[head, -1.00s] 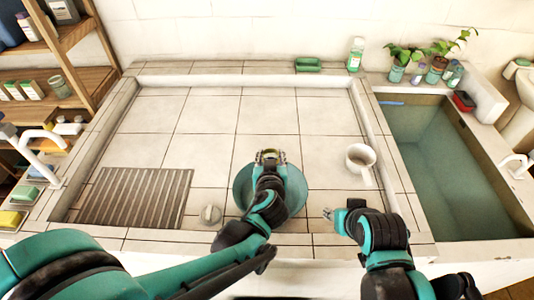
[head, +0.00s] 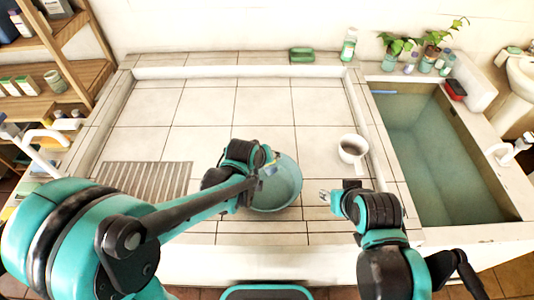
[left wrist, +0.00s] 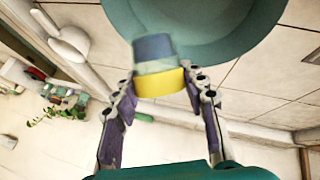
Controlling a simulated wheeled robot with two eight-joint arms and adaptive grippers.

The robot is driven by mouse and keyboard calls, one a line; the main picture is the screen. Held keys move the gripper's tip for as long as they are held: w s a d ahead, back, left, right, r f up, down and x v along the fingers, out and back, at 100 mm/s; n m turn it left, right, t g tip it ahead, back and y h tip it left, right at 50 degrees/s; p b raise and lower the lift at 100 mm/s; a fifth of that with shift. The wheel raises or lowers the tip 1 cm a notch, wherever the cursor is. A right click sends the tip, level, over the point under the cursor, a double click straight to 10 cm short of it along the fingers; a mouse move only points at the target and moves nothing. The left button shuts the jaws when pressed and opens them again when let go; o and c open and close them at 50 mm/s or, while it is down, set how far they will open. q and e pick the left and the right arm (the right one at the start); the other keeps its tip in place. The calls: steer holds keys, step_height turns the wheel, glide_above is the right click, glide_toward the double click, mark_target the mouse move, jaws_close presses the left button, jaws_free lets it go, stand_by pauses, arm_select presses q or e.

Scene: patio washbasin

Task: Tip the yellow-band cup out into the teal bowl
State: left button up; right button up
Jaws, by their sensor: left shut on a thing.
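The yellow-band cup (left wrist: 160,75) is grey-blue with a yellow band, and my left gripper (left wrist: 160,82) is shut on it. In the left wrist view its grey-blue end overlaps the bowl. In the head view my left gripper (head: 270,163) is over the left rim of the teal bowl (head: 287,188), and the cup is mostly hidden by the gripper. The bowl also fills the top of the left wrist view (left wrist: 225,45). I cannot see anything pouring. My right gripper (head: 325,198) is right of the bowl, apart from it; its opening is too small to tell.
A white mug (head: 345,157) with dark contents stands right of the bowl. A ribbed drain panel (head: 145,178) lies at the left of the tiled basin. A water-filled trough (head: 425,150) is on the right. The tiles behind the bowl are clear.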

mark_target(267, 166)
arm_select(q)
steer(key=shift+w+f+g, duration=0.1)
steer(key=shift+f+g, duration=0.15)
steer(key=shift+g, duration=0.35)
steer(key=shift+f+n+g+h, duration=0.55)
steer(key=shift+g+h, duration=0.15)
steer(key=shift+g, duration=0.2)
steer(key=shift+f+n+g+h+b, duration=0.25)
steer(key=shift+f+g+h+b, duration=0.3)
steer(key=shift+g+b, duration=0.4)
steer(key=g+h+b, duration=0.1)
steer(key=n+g+h+b, duration=0.1)
steer(key=g, duration=0.1)
steer(key=shift+f, duration=0.4)
steer(key=shift+r+n+g+h+b, duration=0.2)
steer(key=shift+n+g+h+b, duration=0.2)
steer(key=shift+g+h+b, duration=0.7)
steer(key=shift+g, duration=0.25)
